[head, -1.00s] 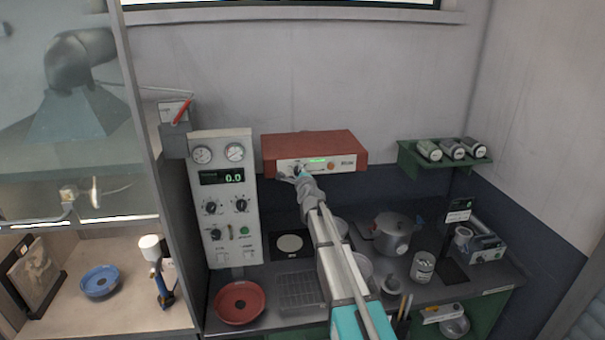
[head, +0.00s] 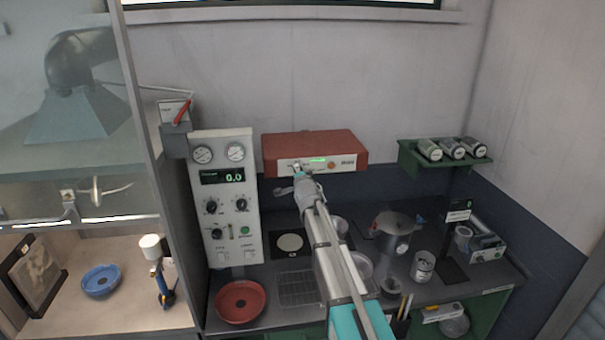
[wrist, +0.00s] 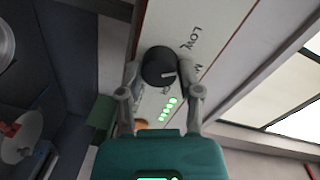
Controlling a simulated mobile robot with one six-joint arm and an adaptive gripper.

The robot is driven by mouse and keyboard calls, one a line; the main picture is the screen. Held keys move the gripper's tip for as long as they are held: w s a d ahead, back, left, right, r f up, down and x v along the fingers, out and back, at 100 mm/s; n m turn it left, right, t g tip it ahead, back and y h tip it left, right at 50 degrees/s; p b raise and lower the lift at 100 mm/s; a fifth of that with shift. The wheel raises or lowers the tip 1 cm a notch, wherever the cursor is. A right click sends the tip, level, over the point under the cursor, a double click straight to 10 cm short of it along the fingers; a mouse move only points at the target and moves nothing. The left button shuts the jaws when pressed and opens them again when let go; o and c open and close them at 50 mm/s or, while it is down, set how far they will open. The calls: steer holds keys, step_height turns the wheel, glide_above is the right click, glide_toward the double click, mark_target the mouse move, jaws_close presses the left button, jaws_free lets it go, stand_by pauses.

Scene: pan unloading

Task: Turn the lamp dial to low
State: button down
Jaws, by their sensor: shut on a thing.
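The lamp is a red-brown box (head: 315,148) with a pale front panel, fixed on the back wall in the head view. Its black round dial (wrist: 158,66) shows in the wrist view, with a white pointer line facing right, toward a partly hidden label starting with "M". The word LOW (wrist: 190,38) is printed above that label. My gripper (wrist: 159,72) is shut on the dial, one finger on each side. In the head view my gripper (head: 298,175) is at the left of the panel and mostly hides the dial.
Several green lights (wrist: 168,108) glow on the panel. A white gauge panel (head: 226,225) stands left of the lamp. A green shelf with jars (head: 410,165) is at the right. A pot (head: 393,240) and a red bowl (head: 240,302) stand on the counter below.

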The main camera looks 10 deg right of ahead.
steer(key=shift+n+h, duration=0.3)
steer(key=shift+n, duration=1.8)
steer(key=shift+c, duration=1.3)
jaws_free()
steer(key=shift+w, duration=0.1)
